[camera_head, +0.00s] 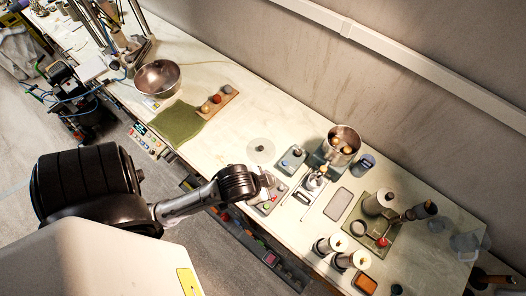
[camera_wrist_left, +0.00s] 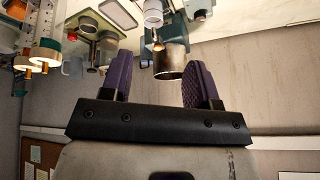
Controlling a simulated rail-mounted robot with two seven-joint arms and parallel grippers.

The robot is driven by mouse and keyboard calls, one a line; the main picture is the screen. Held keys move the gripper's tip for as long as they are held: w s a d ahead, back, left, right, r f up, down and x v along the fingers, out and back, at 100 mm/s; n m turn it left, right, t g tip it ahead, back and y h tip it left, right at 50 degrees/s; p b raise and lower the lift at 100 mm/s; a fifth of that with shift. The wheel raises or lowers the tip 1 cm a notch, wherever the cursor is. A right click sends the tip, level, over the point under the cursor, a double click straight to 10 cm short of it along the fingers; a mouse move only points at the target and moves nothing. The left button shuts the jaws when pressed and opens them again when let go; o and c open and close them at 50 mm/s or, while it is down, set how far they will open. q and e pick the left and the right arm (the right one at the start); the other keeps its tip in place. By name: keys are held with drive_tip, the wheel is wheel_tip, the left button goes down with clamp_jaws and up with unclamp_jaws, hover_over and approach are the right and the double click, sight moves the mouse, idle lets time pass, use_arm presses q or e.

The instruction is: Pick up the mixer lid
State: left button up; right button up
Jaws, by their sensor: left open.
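A clear round lid with a dark knob (camera_head: 261,147) lies on the white bench near its middle in the head view; I take it as the mixer lid. My left gripper (camera_head: 268,183) is over the bench's front edge, just below the lid in the picture. In the left wrist view its two purple fingers (camera_wrist_left: 160,80) stand wide apart with nothing held. A metal pot (camera_head: 341,145) with round tan things in it stands right of the lid. A metal pot (camera_wrist_left: 169,62) also shows beyond the fingers. I cannot make out the lid in the wrist view.
A metal bowl (camera_head: 157,78), a green cloth (camera_head: 178,122) and a wooden block with balls (camera_head: 217,99) lie left of the lid. Small devices (camera_head: 292,158) and a grey tray (camera_head: 338,204) crowd the right. Bare bench (camera_head: 262,105) lies behind the lid.

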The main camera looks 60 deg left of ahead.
use_arm(q)
drive_tip(key=w+a+r+m+t+y+b, duration=0.25)
drive_tip(key=w+a+b, duration=0.2)
drive_tip(key=w, duration=0.75)
drive_tip(key=n+g+h+b, duration=0.3)
drive_tip(key=n+g, duration=0.5)
drive_tip(key=n, duration=0.6)
hover_over(261, 147)
wheel_tip(261, 147, down, 16)
wheel_tip(261, 147, down, 8)
drive_tip(key=shift+s+d+r, duration=0.1)
drive_tip(key=shift+f, duration=2.65)
